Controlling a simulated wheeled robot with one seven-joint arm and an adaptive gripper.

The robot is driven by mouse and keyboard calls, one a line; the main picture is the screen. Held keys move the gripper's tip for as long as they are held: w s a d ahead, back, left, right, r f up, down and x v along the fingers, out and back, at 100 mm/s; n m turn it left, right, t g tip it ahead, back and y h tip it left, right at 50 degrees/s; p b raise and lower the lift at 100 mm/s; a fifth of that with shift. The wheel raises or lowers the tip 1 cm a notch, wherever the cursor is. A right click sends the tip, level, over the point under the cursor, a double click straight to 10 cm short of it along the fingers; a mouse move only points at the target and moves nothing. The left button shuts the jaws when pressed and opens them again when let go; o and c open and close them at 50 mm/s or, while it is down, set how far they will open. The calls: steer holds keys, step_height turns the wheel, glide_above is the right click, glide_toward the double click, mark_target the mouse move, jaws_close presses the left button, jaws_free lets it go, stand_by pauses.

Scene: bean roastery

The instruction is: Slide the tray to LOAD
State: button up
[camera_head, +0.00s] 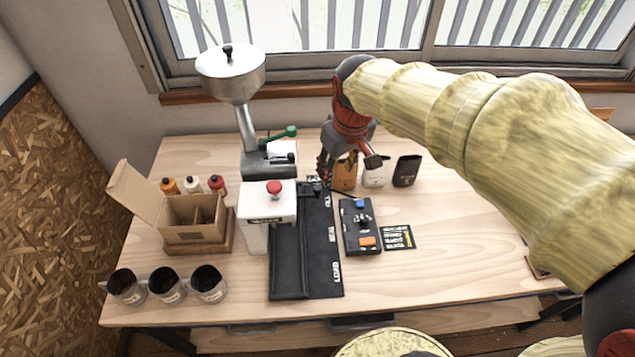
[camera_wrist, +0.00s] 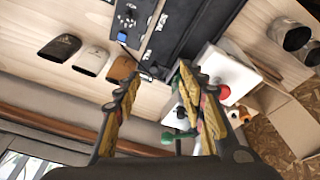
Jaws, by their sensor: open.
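The black slide track (camera_head: 305,255) runs from back to front on the table, marked SEAL in the middle and LOAD at the front end; the back label is partly covered. A small dark piece (camera_head: 314,187), which seems to be the tray or its handle, is at the track's back end, partly hidden by my gripper. My gripper (camera_head: 322,178) is open above that end, pointing down. In the wrist view its fingers (camera_wrist: 160,85) are apart, with the track's dark end (camera_wrist: 158,68) just beyond them. I cannot tell whether they touch the tray.
A white sealer box (camera_head: 267,217) with a red knob stands left of the track, a grinder (camera_head: 268,160) behind it. A control box (camera_head: 361,226) is on the right. Pouches (camera_head: 407,170) stand behind it. Cups (camera_head: 166,284) and a carton (camera_head: 195,217) are at left.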

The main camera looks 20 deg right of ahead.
steer(key=w+f+n+g+p, duration=0.1)
steer(key=w+f+n+g, duration=0.1)
steer(key=w+f, duration=0.65)
steer(key=n+g+p, duration=0.1)
steer(key=n, duration=0.1)
glide_above(317, 188)
step_height(317, 188, down, 9)
steer(key=shift+f, duration=0.1)
step_height(317, 188, down, 8)
steer(key=shift+r, duration=0.1)
steer(key=c, duration=0.3)
jaws_close()
